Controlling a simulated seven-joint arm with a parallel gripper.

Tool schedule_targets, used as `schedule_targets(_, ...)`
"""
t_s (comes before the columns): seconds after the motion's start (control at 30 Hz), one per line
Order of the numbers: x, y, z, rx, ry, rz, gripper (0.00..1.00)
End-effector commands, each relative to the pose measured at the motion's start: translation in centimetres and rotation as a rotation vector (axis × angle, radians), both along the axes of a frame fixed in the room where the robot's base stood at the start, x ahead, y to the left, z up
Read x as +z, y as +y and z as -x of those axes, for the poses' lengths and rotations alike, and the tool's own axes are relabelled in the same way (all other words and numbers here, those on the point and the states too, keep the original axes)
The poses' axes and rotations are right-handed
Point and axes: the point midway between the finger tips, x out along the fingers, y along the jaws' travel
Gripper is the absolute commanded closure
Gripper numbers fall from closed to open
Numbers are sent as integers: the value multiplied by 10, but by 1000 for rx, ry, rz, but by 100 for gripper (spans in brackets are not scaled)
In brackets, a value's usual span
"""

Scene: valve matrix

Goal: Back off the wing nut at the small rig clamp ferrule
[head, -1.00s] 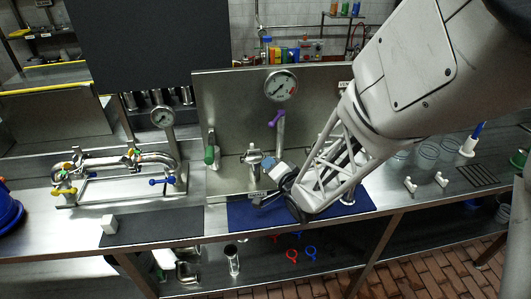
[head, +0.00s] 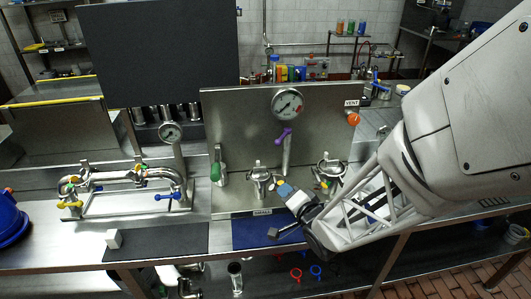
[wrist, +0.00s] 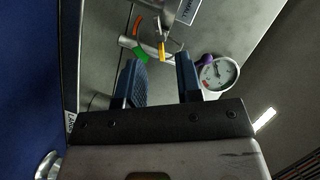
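The small rig shows in the wrist view under a label reading SMALL (wrist: 188,11); its metal clamp (wrist: 165,22) carries a yellow piece (wrist: 162,51), a green piece (wrist: 141,56) and an orange-red piece (wrist: 137,25). I cannot tell for sure which is the wing nut. In the head view a metal clamp fitting (head: 330,166), with small coloured pieces below it, stands at the right of the steel panel. My gripper (wrist: 161,78) is open and empty, its two dark blue fingers apart, short of the yellow piece. In the head view my gripper (head: 284,189) is left of that fitting, apart from it.
A round gauge (head: 287,104) with a purple lever (head: 283,136) stands above. Another clamp fitting (head: 261,180) is left of my gripper, with a green handle (head: 216,172) beyond. A blue mat (head: 246,234) lies in front. An orange knob (head: 354,119) is by the VENT label.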

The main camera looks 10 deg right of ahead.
Motion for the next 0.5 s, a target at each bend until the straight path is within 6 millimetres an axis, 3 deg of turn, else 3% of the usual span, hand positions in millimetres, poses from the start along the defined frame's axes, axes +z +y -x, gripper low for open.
schedule_targets(0.2,3,-5,15,0,0,-1,67)
schedule_targets(0.5,4,-7,19,0,0,-1,67)
